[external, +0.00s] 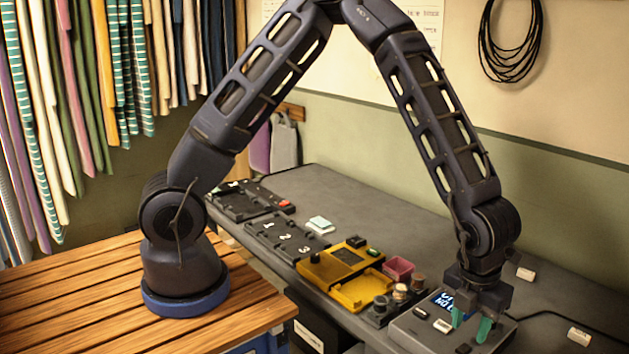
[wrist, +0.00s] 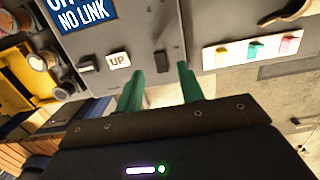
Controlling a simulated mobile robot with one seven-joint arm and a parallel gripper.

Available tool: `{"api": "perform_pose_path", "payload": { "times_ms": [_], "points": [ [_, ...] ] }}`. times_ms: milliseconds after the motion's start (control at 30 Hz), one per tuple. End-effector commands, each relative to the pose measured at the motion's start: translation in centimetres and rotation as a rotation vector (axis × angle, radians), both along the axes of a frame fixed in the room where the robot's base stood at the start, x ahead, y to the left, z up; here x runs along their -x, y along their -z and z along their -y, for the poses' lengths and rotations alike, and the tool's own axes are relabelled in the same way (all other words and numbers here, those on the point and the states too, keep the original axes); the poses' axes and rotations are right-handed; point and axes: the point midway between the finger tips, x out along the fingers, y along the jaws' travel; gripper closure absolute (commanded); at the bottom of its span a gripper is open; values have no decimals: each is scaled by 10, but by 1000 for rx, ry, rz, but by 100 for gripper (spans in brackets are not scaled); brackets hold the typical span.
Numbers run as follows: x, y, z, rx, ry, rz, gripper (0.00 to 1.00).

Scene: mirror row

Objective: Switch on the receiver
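A grey box with a lit blue display (external: 446,299), which I take to be the receiver, stands at the near end of the grey bench. In the wrist view its display (wrist: 82,10) reads "NO LINK" on its lower line. Below it are a dark switch (wrist: 86,65), a white "UP" label (wrist: 118,60) and another dark switch (wrist: 161,62). My gripper (external: 471,322) is over the box's right part, its teal fingers pointing down. In the wrist view the fingers (wrist: 160,78) are apart and empty, with the second switch just beyond the gap. I cannot tell whether they touch the panel.
A yellow case (external: 345,262), a pink bin (external: 398,268) and several knobs stand left of the box. A panel numbered 1, 2, 3 (external: 285,237) lies farther back. A strip with coloured pieces (wrist: 255,48) is right of the fingers. White blocks (external: 579,336) lie at right.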

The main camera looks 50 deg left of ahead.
Motion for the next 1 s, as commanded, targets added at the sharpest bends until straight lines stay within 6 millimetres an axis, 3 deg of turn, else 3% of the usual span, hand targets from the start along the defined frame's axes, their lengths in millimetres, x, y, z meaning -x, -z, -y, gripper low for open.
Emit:
{"api": "perform_pose_path", "payload": {
  "times_ms": [200, 400, 1000],
  "points": [
    [3, -41, 0, 2, -2, 2, 62],
    [6, -64, 0, 1, -1, 1, 62],
    [7, -71, 0, 0, 0, -1, 62]
  ]
}}
